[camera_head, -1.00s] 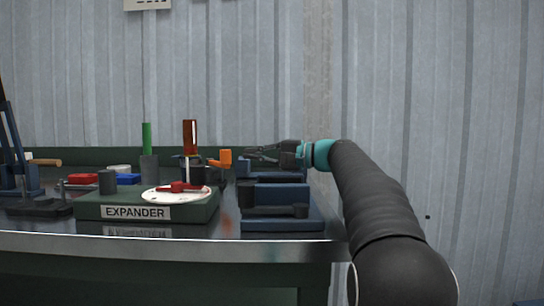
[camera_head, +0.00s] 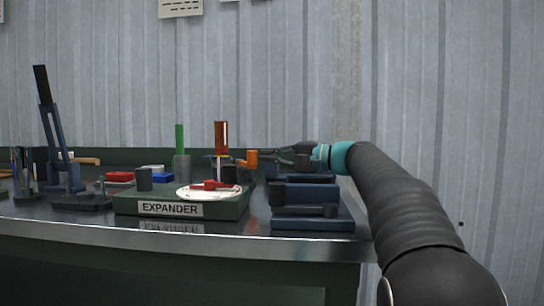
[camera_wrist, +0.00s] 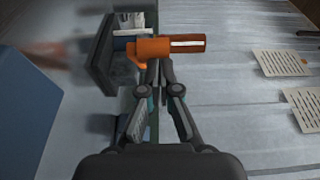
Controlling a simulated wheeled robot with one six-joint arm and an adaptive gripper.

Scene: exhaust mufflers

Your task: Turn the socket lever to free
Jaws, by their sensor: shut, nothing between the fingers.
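The green block labelled EXPANDER (camera_head: 128,203) stands on the bench. A white disc (camera_head: 188,194) with a red piece (camera_head: 209,185) lies on its top. Behind the disc stands a brown-orange upright handle (camera_head: 221,137). A short orange lever end (camera_head: 252,159) sticks out to its right. I take this as the socket lever, but no marking shows it. My gripper (camera_head: 266,156) is shut and empty, with its tips close beside the orange end. In the wrist view, the tips (camera_wrist: 153,66) are just below the orange piece (camera_wrist: 150,49). I cannot tell whether they touch.
Dark blue cradles (camera_head: 312,222) stand right of the block, below my gripper. A green-topped post (camera_head: 180,140) stands left of the brown-orange handle. A blue lever press (camera_head: 55,140) is at the left. The corrugated wall (camera_head: 300,70) is behind the bench.

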